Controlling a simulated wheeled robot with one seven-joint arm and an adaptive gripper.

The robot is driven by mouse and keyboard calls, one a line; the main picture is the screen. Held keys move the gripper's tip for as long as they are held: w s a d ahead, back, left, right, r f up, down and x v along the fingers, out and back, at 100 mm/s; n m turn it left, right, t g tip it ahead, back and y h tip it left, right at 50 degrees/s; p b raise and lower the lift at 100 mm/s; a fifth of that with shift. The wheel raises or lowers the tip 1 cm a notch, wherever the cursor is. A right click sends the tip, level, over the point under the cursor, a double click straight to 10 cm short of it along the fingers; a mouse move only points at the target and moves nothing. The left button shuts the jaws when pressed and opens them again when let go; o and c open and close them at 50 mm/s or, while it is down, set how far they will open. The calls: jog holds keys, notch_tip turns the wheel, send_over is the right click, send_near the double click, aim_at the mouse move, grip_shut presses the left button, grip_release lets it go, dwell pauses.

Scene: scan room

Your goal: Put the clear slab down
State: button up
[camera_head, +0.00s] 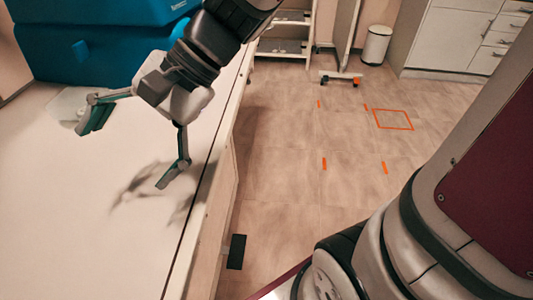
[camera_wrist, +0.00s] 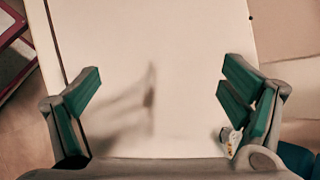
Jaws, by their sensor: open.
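My gripper (camera_head: 131,150) is open above the pale table top, with its green-padded fingers spread wide. In the wrist view my gripper (camera_wrist: 160,84) has nothing between its fingers, only bare table and a shadow. A pale, see-through piece that looks like the clear slab (camera_head: 66,104) lies on the table beside and behind the finger at the left, partly hidden by it. A small glassy bit (camera_wrist: 231,138) shows by the right finger in the wrist view; I cannot tell whether it is the same piece or whether the finger touches it.
A large blue block-like object (camera_head: 95,45) stands at the table's far end. The pale table (camera_head: 60,220) is bare towards the front, and its long edge runs along the right. Beyond it is open floor with orange marks, a white bin (camera_head: 376,45) and cabinets.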

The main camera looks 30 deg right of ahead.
jog(key=s+d+f+n+h, duration=0.2)
jog(key=s+d+n+h, duration=0.6)
jog(key=s+d, duration=0.8)
jog(key=d+h, duration=0.2)
jog(key=shift+d+t, duration=0.3)
jog(key=shift+d, duration=0.1)
notch_tip(320, 180, up, 17)
jog(key=t+p, duration=0.3)
jog(key=p, duration=1.2)
jog(key=shift+n, duration=0.3)
jog(key=shift+w+f, duration=0.1)
jog(key=shift+f, duration=0.05)
